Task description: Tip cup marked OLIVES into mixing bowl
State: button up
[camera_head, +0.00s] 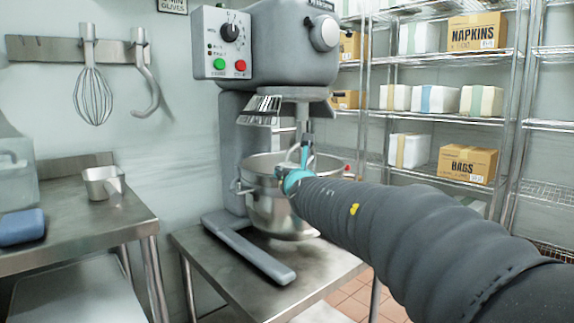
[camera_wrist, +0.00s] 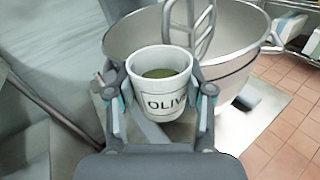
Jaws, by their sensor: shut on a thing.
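A white cup marked "OLIV…" (camera_wrist: 162,104) stands between the fingers of my gripper (camera_wrist: 157,84) in the wrist view. My gripper is shut on it. The cup looks about upright, and green contents show inside. The steel mixing bowl (camera_wrist: 228,84) is just beyond the cup, with the mixer's beater (camera_wrist: 202,28) in it. The cup overlaps the bowl's near side in the picture; I cannot tell whether they touch. In the head view, my gripper (camera_head: 291,177) is at the front of the bowl (camera_head: 268,212), and my arm and gripper hide the cup.
The mixer (camera_head: 290,60) stands over the bowl on a steel table (camera_head: 215,275). Its beater and wire guard limit room above the bowl. A metal cup (camera_head: 102,184) and a blue item (camera_head: 21,228) lie on the left counter. Shelves with boxes (camera_head: 467,163) stand behind.

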jog(key=r, duration=0.3)
jog(key=shift+s+a+n+y, duration=0.1)
jog(key=shift+a+n+y, duration=0.2)
jog(key=shift+w+d, duration=0.2)
jog(key=shift+w, duration=0.3)
jog(key=w+d+r+m+g+y+p, duration=0.2)
jog(key=w+d+m+g+y+p, duration=0.3)
jog(key=w+m, duration=0.6)
jog(key=shift+w+d+m+g+y, duration=0.2)
jog(key=shift+d+m+g+y, duration=0.35)
jog(key=shift+d+g, duration=0.95)
jog(key=shift+a, duration=0.15)
jog(key=shift+n, duration=0.25)
